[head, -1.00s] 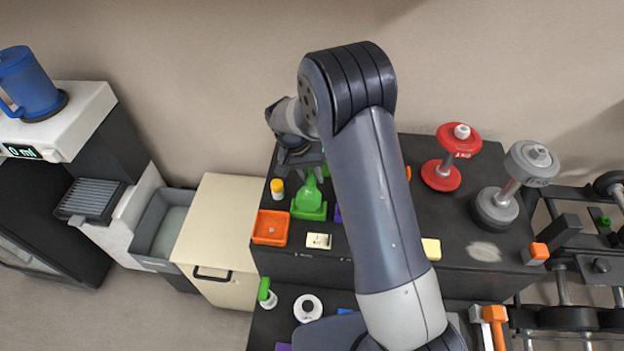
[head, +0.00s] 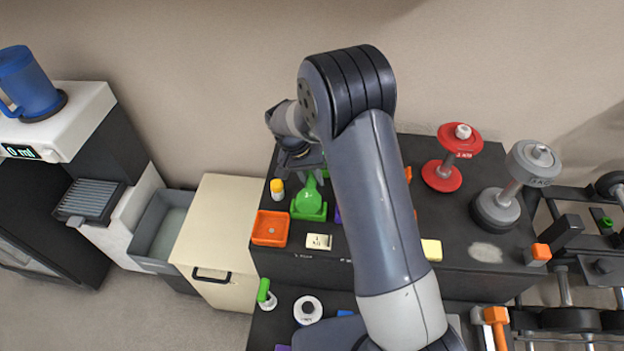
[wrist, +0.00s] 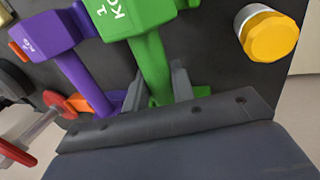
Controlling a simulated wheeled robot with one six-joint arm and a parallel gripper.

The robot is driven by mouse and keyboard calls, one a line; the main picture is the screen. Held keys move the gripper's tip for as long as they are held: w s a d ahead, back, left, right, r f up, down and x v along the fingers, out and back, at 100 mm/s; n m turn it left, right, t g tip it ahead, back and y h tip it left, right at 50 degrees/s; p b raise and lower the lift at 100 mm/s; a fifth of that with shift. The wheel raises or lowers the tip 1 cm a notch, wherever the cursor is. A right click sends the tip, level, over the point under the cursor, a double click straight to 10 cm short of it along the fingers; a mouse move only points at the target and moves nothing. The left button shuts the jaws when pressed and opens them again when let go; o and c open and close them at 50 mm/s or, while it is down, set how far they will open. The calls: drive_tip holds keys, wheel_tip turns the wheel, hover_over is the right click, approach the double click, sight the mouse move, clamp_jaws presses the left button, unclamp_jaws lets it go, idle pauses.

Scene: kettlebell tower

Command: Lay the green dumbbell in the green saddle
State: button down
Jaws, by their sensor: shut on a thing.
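My gripper (wrist: 158,90) is shut on the handle of the green dumbbell (wrist: 148,60) in the wrist view. The dumbbell's near head, marked 1 KG, is at the top edge and partly cut off. More green shows behind the fingers. In the head view my gripper (head: 301,172) is above and behind a green shape with a square base and a rounded, narrowing top (head: 309,205). I cannot tell there where the dumbbell ends and the green saddle begins, or whether they touch.
A purple dumbbell (wrist: 65,50) is close beside the green one. A yellow-capped cylinder (head: 277,187) stands on the other side. An orange tray (head: 270,229) and a small white card (head: 318,241) are in front. Red (head: 443,172) and grey (head: 497,206) weights stand to the right.

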drive_tip(key=c, duration=0.9)
unclamp_jaws()
drive_tip(key=shift+f, duration=0.1)
drive_tip(key=shift+c, duration=0.2)
drive_tip(key=c, duration=0.4)
drive_tip(key=p+v, duration=0.4)
drive_tip(key=v, duration=0.5)
drive_tip(key=shift+p, duration=0.35)
